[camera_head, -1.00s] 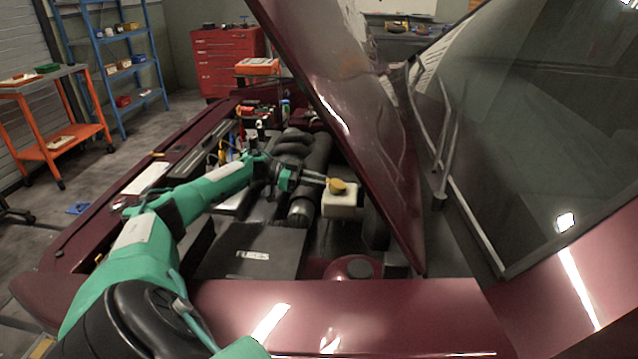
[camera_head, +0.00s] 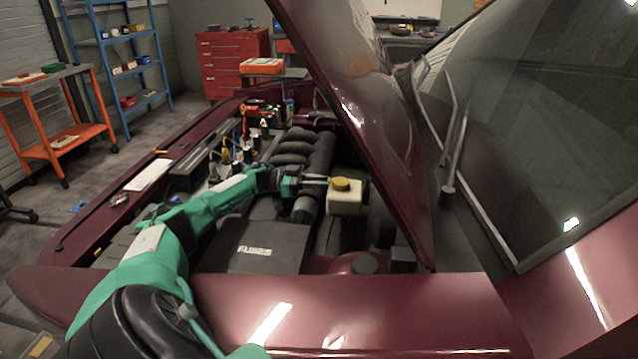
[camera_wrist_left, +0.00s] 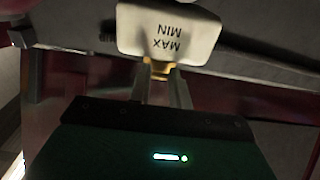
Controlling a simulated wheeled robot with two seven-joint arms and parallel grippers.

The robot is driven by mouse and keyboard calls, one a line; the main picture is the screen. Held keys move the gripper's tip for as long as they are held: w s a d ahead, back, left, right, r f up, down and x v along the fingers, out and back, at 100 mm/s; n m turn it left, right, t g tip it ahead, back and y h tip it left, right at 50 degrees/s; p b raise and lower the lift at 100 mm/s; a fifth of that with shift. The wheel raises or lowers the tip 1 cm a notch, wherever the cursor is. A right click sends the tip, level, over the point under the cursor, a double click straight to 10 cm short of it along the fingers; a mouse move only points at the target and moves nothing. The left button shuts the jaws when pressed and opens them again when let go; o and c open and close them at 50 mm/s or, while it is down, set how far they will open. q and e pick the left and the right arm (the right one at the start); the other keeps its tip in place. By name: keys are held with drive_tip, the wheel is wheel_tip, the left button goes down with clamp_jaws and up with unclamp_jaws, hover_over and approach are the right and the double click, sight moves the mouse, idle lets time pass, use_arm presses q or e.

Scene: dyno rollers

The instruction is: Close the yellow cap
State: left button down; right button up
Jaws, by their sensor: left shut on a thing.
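The yellow cap (camera_head: 341,184) sits level on top of the white reservoir (camera_head: 345,203) in the engine bay. My left gripper (camera_head: 326,180) reaches in from the left, with its fingers at the cap's left side. In the left wrist view the fingers (camera_wrist_left: 160,72) are shut on a yellow part of the cap (camera_wrist_left: 158,68), just beside the reservoir (camera_wrist_left: 168,34), which bears MAX and MIN marks. Most of the cap is hidden in that view. Whether the cap is fully seated cannot be told. My right gripper is not in view.
The raised dark red hood (camera_head: 365,100) stands close to the right of the reservoir. The red front fender (camera_head: 400,300) borders the bay.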

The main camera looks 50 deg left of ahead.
use_arm(q)
drive_tip(key=shift+d, duration=0.15)
drive_tip(key=c, duration=1.3)
unclamp_jaws()
drive_tip(key=shift+w+d, duration=0.1)
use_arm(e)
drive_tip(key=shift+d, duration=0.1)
use_arm(q)
drive_tip(key=b+v, duration=0.2)
drive_tip(key=v, duration=1.2)
drive_tip(key=shift+b, duration=0.3)
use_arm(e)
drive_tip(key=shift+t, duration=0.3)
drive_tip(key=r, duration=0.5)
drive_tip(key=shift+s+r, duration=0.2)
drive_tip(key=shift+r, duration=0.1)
use_arm(q)
drive_tip(key=shift+w, duration=0.1)
